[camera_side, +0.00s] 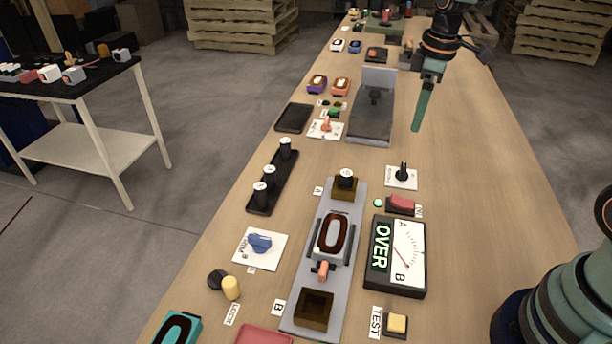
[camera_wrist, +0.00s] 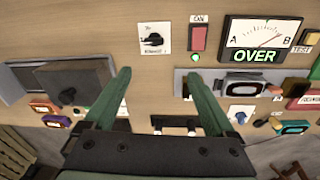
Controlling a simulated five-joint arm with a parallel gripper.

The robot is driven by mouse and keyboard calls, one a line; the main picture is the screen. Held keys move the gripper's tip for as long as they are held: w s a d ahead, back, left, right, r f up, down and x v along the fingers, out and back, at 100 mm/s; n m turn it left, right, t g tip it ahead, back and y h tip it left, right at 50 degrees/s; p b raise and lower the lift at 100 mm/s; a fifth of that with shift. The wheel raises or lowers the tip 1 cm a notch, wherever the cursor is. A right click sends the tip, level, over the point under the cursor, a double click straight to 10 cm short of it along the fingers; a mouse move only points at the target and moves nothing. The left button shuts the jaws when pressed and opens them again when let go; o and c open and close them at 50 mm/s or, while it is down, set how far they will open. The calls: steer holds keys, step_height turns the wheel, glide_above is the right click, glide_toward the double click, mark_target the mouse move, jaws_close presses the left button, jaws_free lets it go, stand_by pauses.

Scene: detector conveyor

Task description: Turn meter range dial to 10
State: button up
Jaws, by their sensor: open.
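The range dial is a black knob on a white plate (camera_side: 401,177), right of the grey rail and just behind the meter in the side view. It also shows in the wrist view as a dial (camera_wrist: 153,39), its printed marks too small to read. The meter (camera_side: 410,258) has a white face marked A and B and a lit green OVER sign; it also shows in the wrist view (camera_wrist: 262,31). My gripper (camera_side: 416,128) points down, above the table and behind the dial. In the wrist view my gripper (camera_wrist: 160,74) is open and empty, apart from the dial.
A red switch (camera_side: 401,203) stands between dial and meter. A grey rail (camera_side: 298,300) with sockets and a carriage lies left. A grey box with a raised lid (camera_side: 371,118) stands behind. A blue knob (camera_side: 260,243) sits further left. The table right of the dial is clear.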

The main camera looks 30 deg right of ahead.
steer(key=n+g, duration=0.1)
steer(key=n, duration=0.1)
glide_toward(404, 167)
step_height(404, 167, down, 9)
steer(key=shift+r, duration=0.2)
stand_by(0.3)
steer(key=c, duration=1.4)
